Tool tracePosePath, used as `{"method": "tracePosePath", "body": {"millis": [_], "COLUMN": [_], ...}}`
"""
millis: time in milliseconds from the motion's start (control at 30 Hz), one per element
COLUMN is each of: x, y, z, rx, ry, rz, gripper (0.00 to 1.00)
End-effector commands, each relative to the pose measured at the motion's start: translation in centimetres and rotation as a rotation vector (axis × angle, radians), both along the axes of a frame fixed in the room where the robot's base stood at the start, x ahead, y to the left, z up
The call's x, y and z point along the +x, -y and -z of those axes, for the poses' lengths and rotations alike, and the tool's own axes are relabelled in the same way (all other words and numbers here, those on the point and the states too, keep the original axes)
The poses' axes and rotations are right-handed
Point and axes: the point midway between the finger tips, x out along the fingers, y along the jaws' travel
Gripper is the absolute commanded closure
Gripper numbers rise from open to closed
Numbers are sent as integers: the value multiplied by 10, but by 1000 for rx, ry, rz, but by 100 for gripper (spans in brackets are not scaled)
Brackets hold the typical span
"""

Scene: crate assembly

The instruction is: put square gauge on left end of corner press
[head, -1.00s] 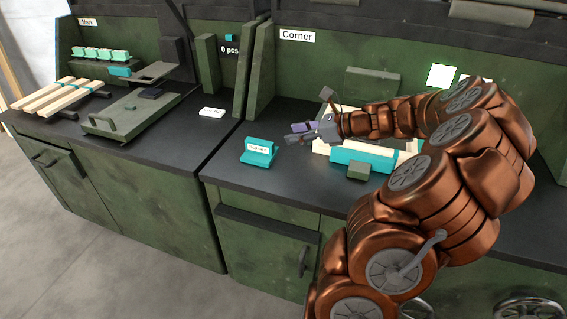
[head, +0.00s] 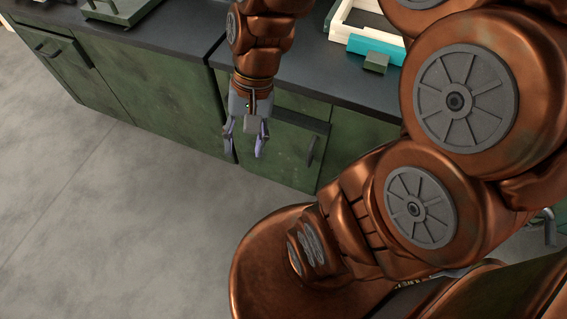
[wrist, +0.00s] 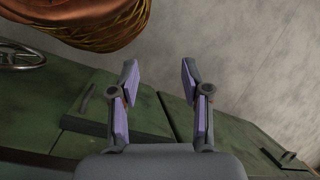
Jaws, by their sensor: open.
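My gripper (head: 244,150) hangs fingers down in front of the bench cabinets in the head view, below the worktop edge. Its two purple-grey fingers are apart, and in the wrist view (wrist: 160,85) nothing is between them. The corner press is only partly in view at the top of the head view: a pale frame (head: 340,28), a teal bar (head: 376,47) and a small green block (head: 375,62) sit on the worktop. The square gauge is not visible in either current view; my arm covers part of the worktop left of the press.
The dark worktop (head: 335,85) runs along the top, with green cabinets (head: 155,85) and a handle (head: 313,150) below. A second worktop with a green tray (head: 118,10) stands at upper left. The grey floor (head: 110,220) in front is clear.

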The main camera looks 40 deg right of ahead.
Motion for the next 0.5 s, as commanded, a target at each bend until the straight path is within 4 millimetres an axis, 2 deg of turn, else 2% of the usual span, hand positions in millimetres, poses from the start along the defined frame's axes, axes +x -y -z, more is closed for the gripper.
{"method": "tracePosePath", "body": {"millis": [33,100,200,333,500], "x": [-19,-40,-61,-78,-83], "y": [0,6,16,27,31], "z": [3,6,8,10,11], "rx": [-50,-109,-176,-225,-242], "ry": [6,11,15,8,8], "rz": [-106,-240,-386,-502,-542], "gripper": [53,53,53,53,53]}}
